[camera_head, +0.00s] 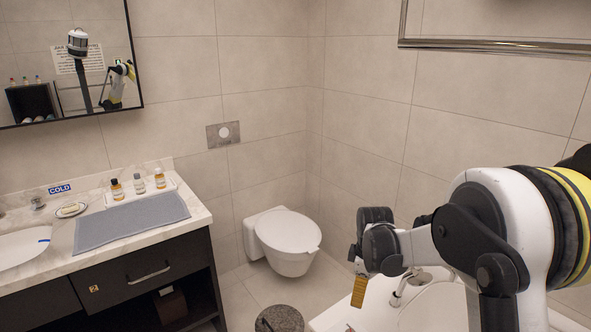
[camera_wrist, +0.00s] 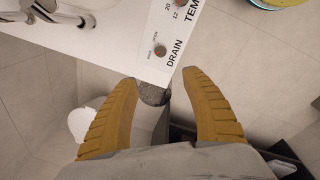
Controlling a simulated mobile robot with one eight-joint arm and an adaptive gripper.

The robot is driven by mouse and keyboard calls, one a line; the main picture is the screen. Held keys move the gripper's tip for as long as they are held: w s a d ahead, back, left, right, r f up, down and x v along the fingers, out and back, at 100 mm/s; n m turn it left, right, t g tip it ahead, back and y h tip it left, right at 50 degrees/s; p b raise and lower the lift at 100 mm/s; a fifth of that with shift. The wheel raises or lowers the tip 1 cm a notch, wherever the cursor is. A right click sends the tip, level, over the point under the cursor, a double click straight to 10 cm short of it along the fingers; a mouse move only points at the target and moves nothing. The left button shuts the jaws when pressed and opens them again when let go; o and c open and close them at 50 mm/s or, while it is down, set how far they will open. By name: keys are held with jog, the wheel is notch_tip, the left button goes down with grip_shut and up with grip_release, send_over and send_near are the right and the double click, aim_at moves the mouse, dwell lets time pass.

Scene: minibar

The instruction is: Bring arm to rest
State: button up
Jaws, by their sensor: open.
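My arm reaches in from the right in the head view, bent, with my gripper (camera_head: 359,290) pointing down beside the white tub (camera_head: 440,305). Only one yellow finger shows clearly there. In the wrist view my gripper (camera_wrist: 160,79) has its two yellow ribbed fingers spread apart, with nothing held between them. A grey speckled round thing shows beyond the gap, on the floor below.
A white panel (camera_wrist: 120,38) marked DRAIN lies past the fingertips. The tub faucet (camera_head: 399,290) is close to my gripper. The toilet (camera_head: 287,240) and a round grey stool (camera_head: 280,318) stand left of it. The counter (camera_head: 140,245) with a grey towel (camera_head: 132,222) and bottles is far left.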

jog(key=s+r+m+t, duration=0.3)
jog(key=s+r+m, duration=0.3)
jog(key=s+r, duration=0.8)
jog(key=s+r+m+t, duration=0.2)
jog(key=s+m, duration=0.5)
jog(key=s, duration=0.6)
jog(key=shift+r+t, duration=0.2)
jog(key=shift+t, duration=0.2)
